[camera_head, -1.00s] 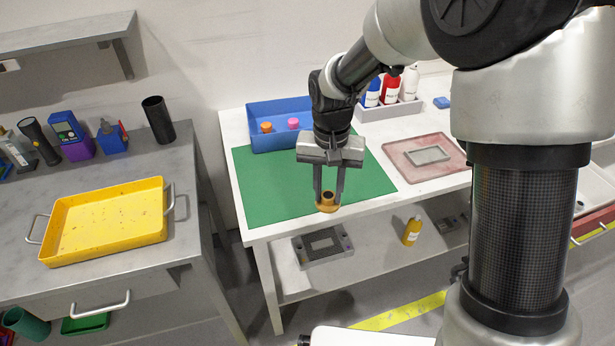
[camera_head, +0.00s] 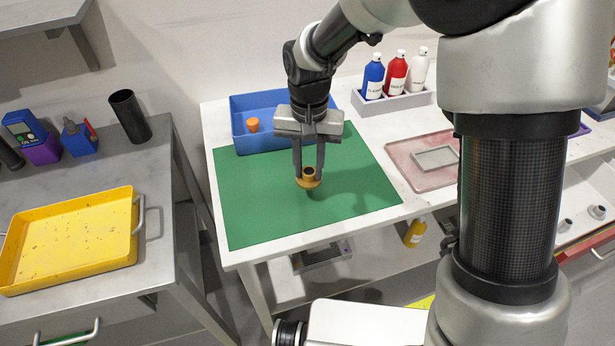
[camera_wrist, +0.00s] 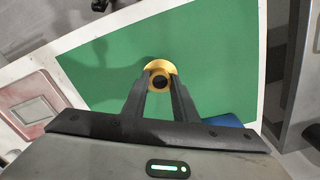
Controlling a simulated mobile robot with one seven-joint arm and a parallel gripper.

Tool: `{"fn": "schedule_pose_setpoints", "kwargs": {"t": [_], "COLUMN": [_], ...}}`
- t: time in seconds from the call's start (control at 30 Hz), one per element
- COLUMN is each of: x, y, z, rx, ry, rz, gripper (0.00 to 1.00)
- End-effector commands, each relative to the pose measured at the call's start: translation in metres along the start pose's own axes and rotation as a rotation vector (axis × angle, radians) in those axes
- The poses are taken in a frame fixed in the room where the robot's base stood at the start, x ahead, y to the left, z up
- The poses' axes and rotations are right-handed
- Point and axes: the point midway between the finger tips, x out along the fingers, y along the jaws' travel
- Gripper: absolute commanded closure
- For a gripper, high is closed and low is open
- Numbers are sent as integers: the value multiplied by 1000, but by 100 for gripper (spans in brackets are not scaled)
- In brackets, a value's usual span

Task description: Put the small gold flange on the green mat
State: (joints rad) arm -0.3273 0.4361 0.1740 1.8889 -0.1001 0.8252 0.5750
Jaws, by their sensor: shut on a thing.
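The small gold flange (camera_head: 309,177) is a round gold disc with a raised collar and a dark bore. My gripper (camera_head: 308,170) is shut on it, with the fingertips at its collar. It also shows between the fingertips in the wrist view (camera_wrist: 160,76). The green mat (camera_head: 258,210) lies flat on the white table. The flange is over the mat in both views. A shadow on the mat below it suggests a small gap; the exact height is hard to tell.
A blue bin (camera_head: 240,118) with an orange-topped piece (camera_head: 252,125) stands behind the mat. A pink tray (camera_head: 407,178) lies to the right, with bottles (camera_head: 396,75) in a grey rack behind. A yellow tray (camera_head: 70,240) is on the left grey bench. Most of the mat is bare.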

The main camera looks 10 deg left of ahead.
Motion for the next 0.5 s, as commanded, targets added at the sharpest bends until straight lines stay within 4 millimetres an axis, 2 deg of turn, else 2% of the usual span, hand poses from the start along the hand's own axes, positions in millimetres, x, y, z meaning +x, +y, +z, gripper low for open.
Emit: {"fn": "schedule_pose_setpoints", "kwargs": {"t": [0.03, 0.23, 0.4, 0.5], "x": [8, 23, 48, 52], "y": [0, 0, 0, 0], "z": [0, 0, 0, -1], "rx": [0, 0, -1, 0], "ry": [-1, -1, -2, 2], "rz": [0, 0, 1, -1], "gripper": [100, 100, 100, 100]}}
